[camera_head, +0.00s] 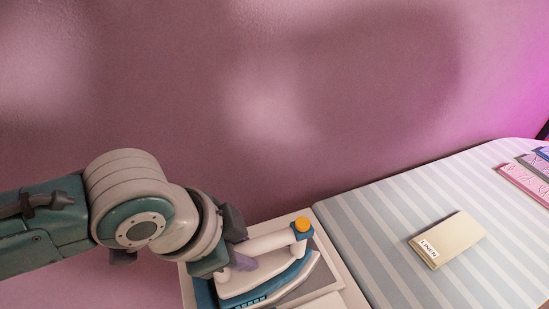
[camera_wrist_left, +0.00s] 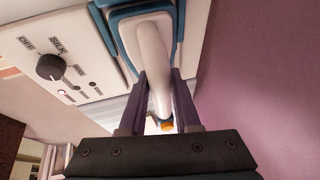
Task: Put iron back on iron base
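The iron (camera_head: 262,279) is white and blue with an orange button on the front of its handle, at the bottom centre of the head view. Its white handle (camera_wrist_left: 153,62) also shows in the left wrist view. My left gripper (camera_head: 240,262) has its two purple fingers (camera_wrist_left: 159,108) against both sides of the handle, seemingly shut on it. The iron base (camera_head: 322,297), white with a grey plate, lies under the iron. Its panel with a dial (camera_wrist_left: 62,62) shows in the wrist view. I cannot tell whether the iron touches the base. My right gripper is out of view.
The striped ironing board (camera_head: 385,225) extends to the right of the base. A beige folded linen cloth (camera_head: 448,240) lies on it, with pink and grey folded cloths (camera_head: 525,183) at the far right. A pink wall (camera_head: 230,100) stands close behind.

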